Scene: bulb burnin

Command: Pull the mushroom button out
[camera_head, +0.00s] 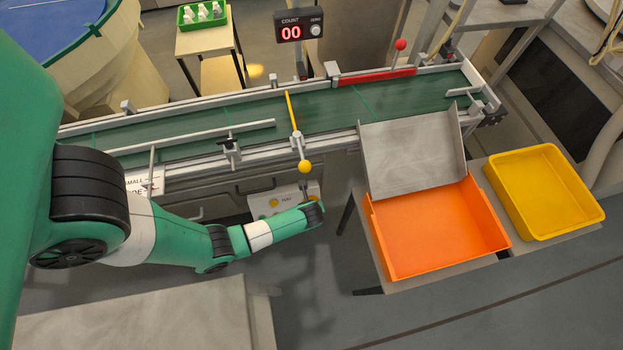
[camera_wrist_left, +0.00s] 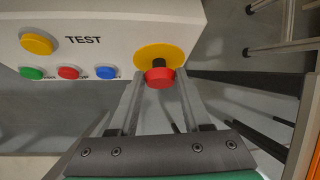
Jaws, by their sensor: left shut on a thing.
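The mushroom button (camera_wrist_left: 160,79) has a red head on a dark stem, in front of a round yellow plate (camera_wrist_left: 152,54) on a white control box (camera_wrist_left: 100,18). My left gripper (camera_wrist_left: 161,86) is shut on the red head, with one finger on each side of it. In the head view the left gripper (camera_head: 314,208) is at the right end of the control box (camera_head: 264,205), below the conveyor, and my own wrist hides the button there. My right gripper is in neither view.
The box also bears a yellow TEST button (camera_wrist_left: 37,44) and green, red and blue buttons (camera_wrist_left: 69,73). A yellow-knobbed lever (camera_head: 305,167) stands just above the gripper. The green conveyor (camera_head: 330,112) runs behind. An orange tray (camera_head: 430,240) and yellow bin (camera_head: 545,190) are to the right.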

